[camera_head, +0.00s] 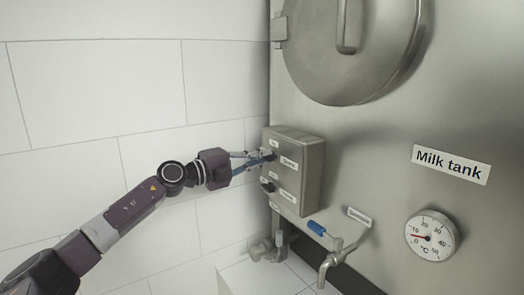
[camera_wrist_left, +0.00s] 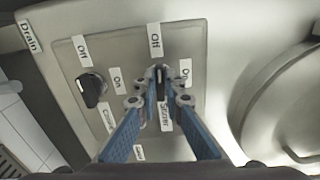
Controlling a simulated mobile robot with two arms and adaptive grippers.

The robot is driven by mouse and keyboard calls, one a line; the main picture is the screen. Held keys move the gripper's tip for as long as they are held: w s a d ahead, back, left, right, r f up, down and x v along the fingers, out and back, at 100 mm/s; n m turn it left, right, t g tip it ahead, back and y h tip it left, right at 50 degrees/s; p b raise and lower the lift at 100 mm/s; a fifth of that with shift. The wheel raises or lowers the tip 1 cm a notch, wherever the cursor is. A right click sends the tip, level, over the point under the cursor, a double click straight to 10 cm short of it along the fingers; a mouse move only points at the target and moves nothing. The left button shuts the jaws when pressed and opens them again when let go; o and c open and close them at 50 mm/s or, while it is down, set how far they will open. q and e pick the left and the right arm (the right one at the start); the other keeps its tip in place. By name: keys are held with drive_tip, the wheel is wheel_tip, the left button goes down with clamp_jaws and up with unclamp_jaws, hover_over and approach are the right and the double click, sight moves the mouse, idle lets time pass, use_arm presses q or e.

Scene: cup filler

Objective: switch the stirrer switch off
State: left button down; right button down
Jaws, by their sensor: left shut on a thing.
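The stirrer switch (camera_wrist_left: 160,84) is a black rotary knob on the grey control box (camera_head: 312,170), beneath an "Off" label (camera_wrist_left: 155,40) and left of an "On" label (camera_wrist_left: 186,71). In the left wrist view the knob stands about vertical, its light mark at the top towards "Off". My left gripper (camera_head: 262,158) is shut on this knob, with a blue finger on each side; its fingertips also show in the left wrist view (camera_wrist_left: 160,100). In the head view the fingers partly cover the knob. My right gripper is not in view.
A second black knob (camera_wrist_left: 91,89) sits left of the stirrer switch; it is the lower one in the head view (camera_head: 267,187). The milk tank (camera_head: 385,140) carries a round lid (camera_head: 350,75), a dial thermometer (camera_head: 430,236) and a blue-handled tap (camera_head: 330,265). A tiled wall (camera_head: 150,80) stands left.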

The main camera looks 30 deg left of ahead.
use_arm(q)
drive_tip(key=shift+n+p, duration=0.35)
drive_tip(key=shift+n, duration=0.05)
drive_tip(key=c, duration=2)
unclamp_jaws()
drive_tip(key=shift+a, duration=0.1)
drive_tip(key=shift+c, duration=0.2)
drive_tip(key=shift+s, duration=0.1)
drive_tip(key=v, duration=1.2)
drive_tip(key=shift+a+f, duration=0.1)
drive_tip(key=shift+f, duration=0.1)
